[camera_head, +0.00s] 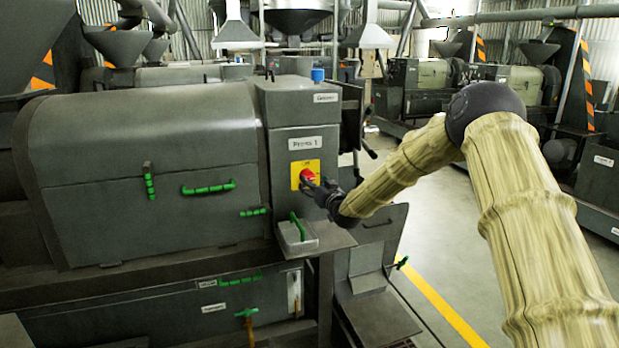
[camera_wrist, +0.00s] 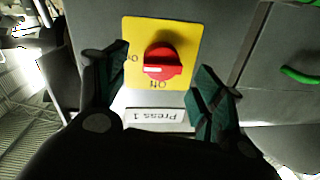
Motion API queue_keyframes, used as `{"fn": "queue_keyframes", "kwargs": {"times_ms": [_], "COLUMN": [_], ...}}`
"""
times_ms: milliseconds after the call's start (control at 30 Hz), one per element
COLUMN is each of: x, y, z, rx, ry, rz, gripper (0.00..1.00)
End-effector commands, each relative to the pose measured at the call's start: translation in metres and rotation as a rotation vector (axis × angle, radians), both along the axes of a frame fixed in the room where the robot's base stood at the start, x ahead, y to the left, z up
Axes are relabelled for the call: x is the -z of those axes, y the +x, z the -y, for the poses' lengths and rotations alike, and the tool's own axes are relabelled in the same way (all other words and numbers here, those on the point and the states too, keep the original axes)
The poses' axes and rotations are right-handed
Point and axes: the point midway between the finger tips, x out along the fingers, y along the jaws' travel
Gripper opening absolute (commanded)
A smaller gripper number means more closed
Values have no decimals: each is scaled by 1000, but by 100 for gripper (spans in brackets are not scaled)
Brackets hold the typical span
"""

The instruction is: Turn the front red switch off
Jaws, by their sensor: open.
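The red switch (camera_head: 308,174) sits on a yellow plate (camera_head: 296,168) on the front face of the grey press, under a label reading "Press 1". In the wrist view the red knob (camera_wrist: 162,62) is round with a raised grip and a white mark toward its left end. The yellow plate carries the words "On" at its left and "Off" near its lower edge, seen upside down. My gripper (camera_head: 318,184) is right at the switch. In the wrist view its fingers (camera_wrist: 160,90) are open, one on each side of the knob, with visible gaps to it.
A grey box with a green handle (camera_head: 298,230) stands on a ledge below the switch. Green handles (camera_head: 208,188) stick out from the press cover. A grey machine part (camera_head: 378,225) stands below my forearm. Open floor with a yellow line (camera_head: 440,305) lies to the right.

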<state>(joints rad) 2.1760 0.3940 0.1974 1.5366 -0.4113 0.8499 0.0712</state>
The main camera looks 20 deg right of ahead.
Motion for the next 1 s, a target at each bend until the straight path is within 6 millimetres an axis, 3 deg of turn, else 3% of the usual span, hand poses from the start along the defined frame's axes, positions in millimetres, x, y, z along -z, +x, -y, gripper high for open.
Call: {"fn": "queue_keyframes", "kwargs": {"times_ms": [333, 800, 1000], "x": [-1, 0, 0], "y": [36, 43, 43], "z": [-6, -8, -7], "rx": [-2, -2, -2], "ry": [0, 0, 0], "rz": [-1, -1, -1], "gripper": [68, 68, 31]}}
